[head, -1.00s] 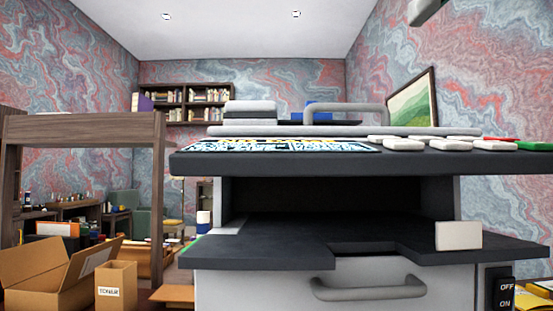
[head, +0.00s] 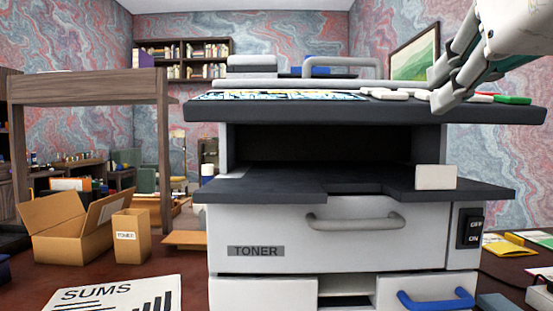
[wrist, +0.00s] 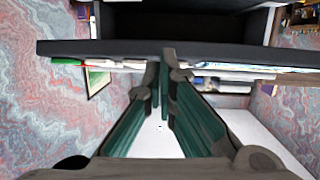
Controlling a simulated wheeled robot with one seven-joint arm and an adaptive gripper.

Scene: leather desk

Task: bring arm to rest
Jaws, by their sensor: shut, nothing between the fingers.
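My gripper (head: 440,98) shows at the upper right of the head view, in front of the right end of the printer's top panel. Its fingers (wrist: 161,75) are shut and hold nothing, and they come together in the middle of the wrist view. In that view the picture is upside down and the dark edge of the printer (wrist: 140,48) lies just beyond the fingertips. I cannot tell whether the fingertips touch the panel keys.
The printer (head: 260,235) fills the middle, with a toner drawer and an ON/OFF switch (head: 470,228). A pale block (head: 436,177) sits on its shelf. Open cardboard boxes (head: 65,235) stand left. A SUMS sheet (head: 115,295) lies in front. Yellow folders (head: 508,245) lie right.

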